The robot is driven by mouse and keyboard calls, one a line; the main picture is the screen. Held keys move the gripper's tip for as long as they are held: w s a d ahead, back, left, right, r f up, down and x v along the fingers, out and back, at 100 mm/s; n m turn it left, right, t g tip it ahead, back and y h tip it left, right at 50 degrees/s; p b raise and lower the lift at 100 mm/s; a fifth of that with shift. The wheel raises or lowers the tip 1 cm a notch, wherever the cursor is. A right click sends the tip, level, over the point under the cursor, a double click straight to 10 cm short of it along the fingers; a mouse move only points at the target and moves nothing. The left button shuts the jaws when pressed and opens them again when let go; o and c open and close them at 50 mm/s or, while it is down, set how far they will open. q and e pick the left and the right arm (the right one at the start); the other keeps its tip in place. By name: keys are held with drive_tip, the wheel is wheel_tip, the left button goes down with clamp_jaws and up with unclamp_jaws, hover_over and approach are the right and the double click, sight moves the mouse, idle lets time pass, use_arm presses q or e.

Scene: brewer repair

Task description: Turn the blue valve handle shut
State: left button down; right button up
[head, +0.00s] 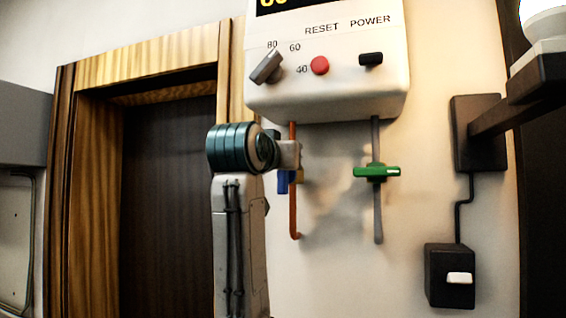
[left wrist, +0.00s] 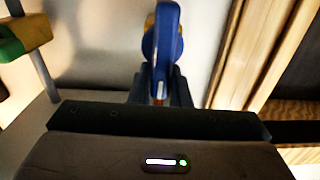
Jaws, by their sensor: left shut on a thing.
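The blue valve handle (head: 283,183) sits on the left copper-coloured pipe (head: 294,220) under the white brewer box. In the head view it is mostly hidden behind my left gripper (head: 291,155), and a blue part hangs down below it. In the left wrist view the blue handle (left wrist: 166,40) stands out in front of the two dark fingertips of my left gripper (left wrist: 160,88). The fingers are shut on its near end. My right gripper is in neither view.
A green valve handle (head: 377,172) lies across the grey pipe to the right. Above are a grey knob (head: 266,67), a red button (head: 320,65) and a black switch (head: 371,59) on the box (head: 330,95). A wooden door frame (head: 150,62) stands left.

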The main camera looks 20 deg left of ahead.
sight(294, 175)
use_arm(q)
drive_tip(key=m+b, duration=0.1)
drive_tip(key=f+m+b, duration=0.1)
drive_tip(key=shift+w+d+f+m+b, duration=0.15)
drive_tip(key=shift+d+f+m+b, duration=0.05)
drive_tip(key=shift+d+m+b, duration=0.15)
drive_tip(key=m+b, duration=0.3)
drive_tip(key=d+f+m+b, duration=0.1)
drive_tip(key=m+b, duration=0.2)
drive_tip(key=m, duration=0.1)
drive_tip(key=d+m+b, duration=0.1)
drive_tip(key=m+b, duration=0.3)
drive_tip(key=shift+f+m, duration=0.25)
drive_tip(key=shift+f, duration=0.05)
drive_tip(key=shift+m+b, duration=1.15)
drive_tip(key=shift+m, duration=0.45)
drive_tip(key=shift+s, duration=0.2)
drive_tip(key=c, duration=1.6)
unclamp_jaws()
drive_tip(key=shift+a, duration=0.1)
drive_tip(key=shift+o, duration=1.2)
drive_tip(key=shift+a, duration=0.1)
drive_tip(key=shift+w+a, duration=0.1)
